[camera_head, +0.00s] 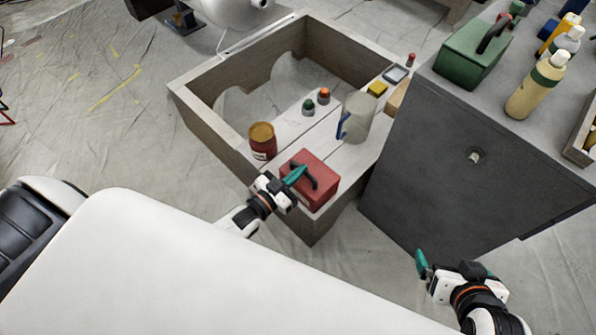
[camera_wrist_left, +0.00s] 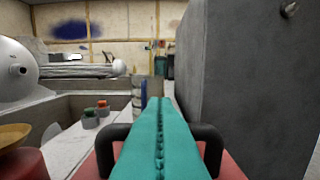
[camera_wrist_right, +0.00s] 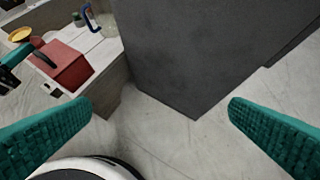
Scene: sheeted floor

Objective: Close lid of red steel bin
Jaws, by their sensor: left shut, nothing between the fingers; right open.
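The red steel bin (camera_head: 318,194) stands on the front corner of the wooden frame's white board; its top looks level and shut, with a black handle (camera_head: 309,177) across it. In the left wrist view, the handle (camera_wrist_left: 208,140) shows either side of my fingers, with red surface below. My left gripper (camera_head: 296,174) is shut and empty, its teal fingers over the bin's top by the handle; contact cannot be told. My right gripper (camera_head: 455,266) is open and empty, low in front of the dark grey cabinet. The right wrist view also shows the bin (camera_wrist_right: 62,66).
A red jar with a yellow lid (camera_head: 262,141) stands left of the bin. A clear pitcher with a blue handle (camera_head: 357,117) stands behind it. The dark grey cabinet (camera_head: 470,140) rises at right, carrying a green box (camera_head: 468,60) and bottles. Sheeted floor (camera_head: 90,110) is open at left.

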